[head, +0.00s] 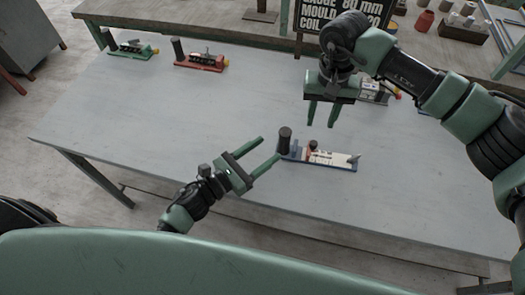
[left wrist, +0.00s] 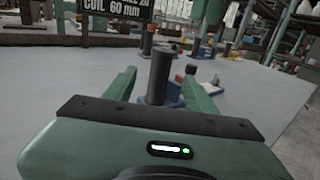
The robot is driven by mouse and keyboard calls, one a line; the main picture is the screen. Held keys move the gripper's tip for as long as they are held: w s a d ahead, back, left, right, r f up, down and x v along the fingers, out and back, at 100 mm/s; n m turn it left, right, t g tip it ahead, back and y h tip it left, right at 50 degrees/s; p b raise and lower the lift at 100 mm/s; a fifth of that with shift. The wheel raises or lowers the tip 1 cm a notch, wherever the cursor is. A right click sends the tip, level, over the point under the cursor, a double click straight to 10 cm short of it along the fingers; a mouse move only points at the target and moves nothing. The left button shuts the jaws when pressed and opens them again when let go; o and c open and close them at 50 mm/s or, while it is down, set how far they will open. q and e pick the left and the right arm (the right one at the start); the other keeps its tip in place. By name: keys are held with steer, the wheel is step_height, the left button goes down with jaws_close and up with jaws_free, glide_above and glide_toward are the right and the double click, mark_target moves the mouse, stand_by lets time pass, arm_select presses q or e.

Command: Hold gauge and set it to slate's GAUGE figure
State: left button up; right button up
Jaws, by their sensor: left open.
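The gauge (head: 318,157) has a blue base, a dark upright post at its left end, a red part and a pale scale. It lies on the grey table. My open left gripper (head: 270,149) is at its left end. In the left wrist view the post (left wrist: 160,78) stands between the fingers, with no clear contact. My right gripper (head: 321,124) is open and empty, pointing down above and behind the gauge. The slate (head: 309,17) at the back is partly cut off and covered by my right arm; its top line appears to read GAUGE 80 mm. The gauge's setting is too small to read.
A green device (head: 130,50) and a red device (head: 203,62) stand at the table's far left. Another device (head: 375,95) is partly hidden behind my right arm. A back bench (head: 200,20) holds jars (head: 424,22). The table's middle left is clear.

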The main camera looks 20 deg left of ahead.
mark_target(315, 142)
arm_select(q)
steer(key=x, duration=0.7)
steer(key=shift+w+d, duration=0.3)
jaws_close()
arm_select(e)
steer(key=shift+o, duration=0.7)
step_height(315, 142, down, 10)
steer(key=m, duration=0.9)
steer(key=shift+m, duration=0.4)
steer(key=shift+w, duration=0.1)
steer(key=shift+c, duration=0.3)
